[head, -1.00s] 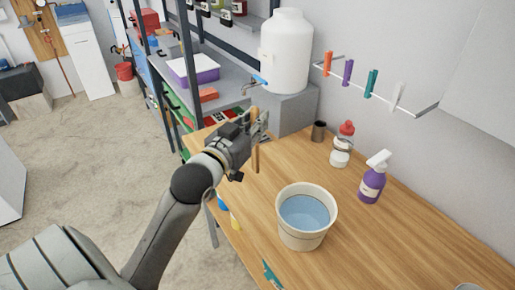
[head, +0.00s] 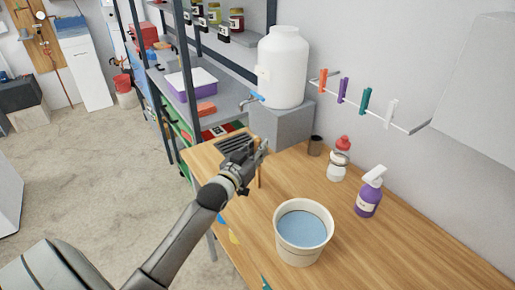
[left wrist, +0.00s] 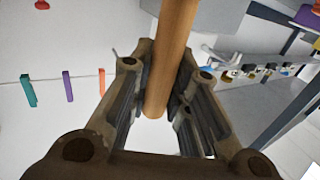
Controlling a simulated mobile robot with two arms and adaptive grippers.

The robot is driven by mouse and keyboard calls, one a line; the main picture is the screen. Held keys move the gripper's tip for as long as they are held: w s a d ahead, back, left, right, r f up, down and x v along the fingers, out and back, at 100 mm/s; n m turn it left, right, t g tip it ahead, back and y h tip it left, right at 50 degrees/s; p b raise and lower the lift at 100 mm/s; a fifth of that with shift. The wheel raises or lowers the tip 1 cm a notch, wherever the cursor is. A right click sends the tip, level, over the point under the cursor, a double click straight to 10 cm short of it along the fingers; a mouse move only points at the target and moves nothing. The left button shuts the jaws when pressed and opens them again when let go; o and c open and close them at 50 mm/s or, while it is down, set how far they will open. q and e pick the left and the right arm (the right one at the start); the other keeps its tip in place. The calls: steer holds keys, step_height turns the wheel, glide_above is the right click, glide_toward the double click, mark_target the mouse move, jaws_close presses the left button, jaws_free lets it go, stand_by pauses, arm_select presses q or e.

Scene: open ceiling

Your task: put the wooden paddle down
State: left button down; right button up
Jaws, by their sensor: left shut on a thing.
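My left gripper (head: 262,153) is above the far left part of the wooden table (head: 400,258), shut on the wooden paddle (head: 258,178). Only a short, narrow piece of the paddle shows below the fingers in the head view. In the left wrist view, the paddle's round wooden shaft (left wrist: 170,55) runs between the two fingers (left wrist: 158,105). The rest of the paddle is hidden or out of frame. I cannot tell whether its lower end touches the table. My right gripper is not in view.
A dark slatted rack (head: 236,146) lies at the table's far end, close behind the gripper. A bucket of water (head: 302,253) stands nearer. A dark cup (head: 315,146), a red-capped bottle (head: 337,170) and a purple spray bottle (head: 367,202) stand along the wall. The front right tabletop is clear.

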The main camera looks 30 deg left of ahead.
arm_select(q)
steer(key=shift+f, duration=0.25)
steer(key=shift+f, duration=0.15)
steer(key=c, duration=1.4)
jaws_free()
steer(key=shift+o, duration=0.2)
steer(key=shift+r, duration=0.2)
steer(key=shift+s+f, duration=0.15)
steer(key=shift+s, duration=0.15)
steer(key=s+b, duration=0.2)
steer(key=s, duration=0.9)
steer(key=shift+s+d, duration=0.2)
steer(key=shift+d, duration=0.25)
